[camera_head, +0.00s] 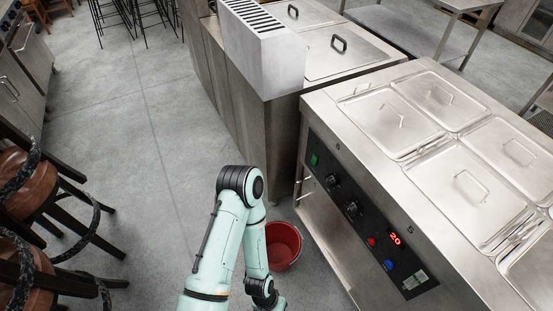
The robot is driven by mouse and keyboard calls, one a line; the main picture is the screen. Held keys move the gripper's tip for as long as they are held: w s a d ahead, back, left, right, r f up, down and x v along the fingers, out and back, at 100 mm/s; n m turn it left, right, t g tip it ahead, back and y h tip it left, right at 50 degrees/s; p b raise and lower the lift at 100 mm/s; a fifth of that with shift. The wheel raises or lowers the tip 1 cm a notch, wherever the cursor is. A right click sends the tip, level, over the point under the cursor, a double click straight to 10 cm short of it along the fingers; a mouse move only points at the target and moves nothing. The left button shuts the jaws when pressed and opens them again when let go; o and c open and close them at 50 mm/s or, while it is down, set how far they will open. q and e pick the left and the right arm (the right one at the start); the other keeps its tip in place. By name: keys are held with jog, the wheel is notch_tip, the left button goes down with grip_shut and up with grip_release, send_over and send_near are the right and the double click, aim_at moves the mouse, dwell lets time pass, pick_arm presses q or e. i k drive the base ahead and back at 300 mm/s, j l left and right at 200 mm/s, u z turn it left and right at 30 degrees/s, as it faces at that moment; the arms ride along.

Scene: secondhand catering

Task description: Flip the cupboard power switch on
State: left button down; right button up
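The steel cupboard unit (322,213) stands at the right, with lidded pans set in its top. Its black front panel (366,234) carries a small green switch (314,160) at the far end, though its position is too small to tell. Two dark knobs (342,194), a red button (371,241), a blue button (388,265), a lit red display (395,239) reading 20 and a pale green-grey fitting (415,280) also sit on it. One of my pale green arms is bent left of the panel, apart from it. Neither gripper is in view.
A red bucket (283,246) stands on the floor behind my arm, beside the cupboard. Another steel counter (261,135) with a slotted raised box adjoins beyond. Stools (28,188) stand at the left. The grey floor (150,130) between is clear.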

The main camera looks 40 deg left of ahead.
aim_at(313, 161)
jog(key=u, duration=0.9)
